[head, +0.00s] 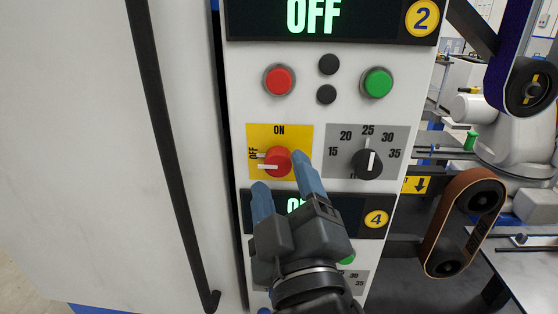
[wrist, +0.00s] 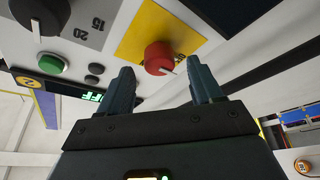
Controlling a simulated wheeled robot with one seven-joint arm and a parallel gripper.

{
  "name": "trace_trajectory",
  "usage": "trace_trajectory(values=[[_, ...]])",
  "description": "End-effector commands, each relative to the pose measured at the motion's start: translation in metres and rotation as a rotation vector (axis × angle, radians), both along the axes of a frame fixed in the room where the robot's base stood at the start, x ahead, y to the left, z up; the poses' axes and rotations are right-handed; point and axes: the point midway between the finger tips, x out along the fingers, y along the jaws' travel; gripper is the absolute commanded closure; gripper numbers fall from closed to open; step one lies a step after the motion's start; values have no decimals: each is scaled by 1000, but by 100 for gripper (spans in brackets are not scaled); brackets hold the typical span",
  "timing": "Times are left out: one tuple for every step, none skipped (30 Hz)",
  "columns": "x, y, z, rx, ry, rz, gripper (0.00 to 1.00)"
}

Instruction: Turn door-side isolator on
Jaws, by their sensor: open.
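The isolator is a red knob (head: 277,163) on a yellow plate (head: 296,133) marked ON at the top and OFF at the left side. Its white pointer lies level, toward the OFF side. My gripper (head: 281,174) is open, with its blue fingers reaching up to the knob's lower edge, one at lower left and one at right. In the wrist view the red knob (wrist: 158,56) shows between the two fingertips and a little beyond them. I cannot tell whether either finger touches it. A lit display (head: 314,16) above reads OFF, beside a yellow 2.
A black dial (head: 368,164) on a grey scale sits just right of the isolator. Red (head: 279,81) and green (head: 377,82) buttons sit above. A second display marked 4 (head: 376,219) is partly hidden behind my gripper. A long black bar (head: 165,150) runs down the white door at left.

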Motion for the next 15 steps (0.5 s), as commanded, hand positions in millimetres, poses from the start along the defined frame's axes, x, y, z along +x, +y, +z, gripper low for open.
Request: trace_trajectory(values=[[7,1,5,-1,-1,-1,35],[11,2,5,-1,-1,-1,35],[15,3,6,-1,-1,-1,35],[17,4,7,-1,0,0,35],[20,4,7,-1,0,0,35],[22,5,7,0,0,0,35],[24,5,8,0,0,0,35],[25,5,8,0,0,0,35],[26,5,8,0,0,0,35],[26,6,7,1,1,0,35],[26,6,7,1,1,0,35],[27,6,7,1,2,0,35],[27,6,7,1,2,0,35],[26,6,7,1,2,0,35],[26,6,7,1,2,0,35]])
